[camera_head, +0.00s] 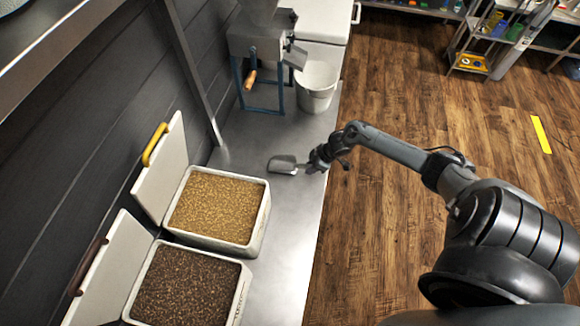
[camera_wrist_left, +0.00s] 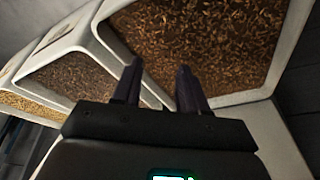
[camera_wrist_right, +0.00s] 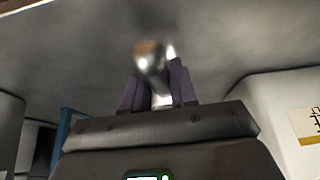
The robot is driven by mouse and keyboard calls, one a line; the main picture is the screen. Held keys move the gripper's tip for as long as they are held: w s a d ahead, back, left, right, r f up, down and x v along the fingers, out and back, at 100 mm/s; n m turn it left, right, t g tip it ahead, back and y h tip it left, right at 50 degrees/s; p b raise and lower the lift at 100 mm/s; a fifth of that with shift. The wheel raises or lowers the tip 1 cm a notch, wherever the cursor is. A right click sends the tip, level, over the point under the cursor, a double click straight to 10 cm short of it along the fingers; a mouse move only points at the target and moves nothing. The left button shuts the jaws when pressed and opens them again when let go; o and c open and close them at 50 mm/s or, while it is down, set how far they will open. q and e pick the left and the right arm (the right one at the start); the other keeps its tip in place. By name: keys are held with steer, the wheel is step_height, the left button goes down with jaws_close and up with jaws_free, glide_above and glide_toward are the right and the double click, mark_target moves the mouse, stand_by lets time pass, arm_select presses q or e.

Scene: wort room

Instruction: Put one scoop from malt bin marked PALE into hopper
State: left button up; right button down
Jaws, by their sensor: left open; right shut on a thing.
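My right gripper (camera_head: 318,158) is shut on a metal scoop (camera_head: 283,164), held over the steel counter beyond the bins. The scoop is blurred in the right wrist view (camera_wrist_right: 150,62); I cannot tell whether it holds malt. The nearest bin to it holds golden malt (camera_head: 218,205), with a yellow-handled lid (camera_head: 154,145) leaning open behind. No name is readable on it. A bin of dark malt (camera_head: 188,288) stands beside it. The hopper (camera_head: 259,10) tops the grey mill at the back, cut by the frame edge. My left gripper (camera_wrist_left: 160,82) is open and empty, facing brown malt bins.
A white bucket (camera_head: 316,86) stands beside the mill (camera_head: 258,45). The counter (camera_head: 250,140) is clear between the golden bin and the mill. A dark wall (camera_head: 90,110) runs along the left, with an upright metal post (camera_head: 190,70). Open wooden floor lies right.

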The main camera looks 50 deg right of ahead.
mark_target(305, 165)
steer(key=shift+r+p, duration=2.25)
steer(key=shift+r, duration=0.2)
steer(key=c, duration=1.6)
jaws_free()
jaws_close()
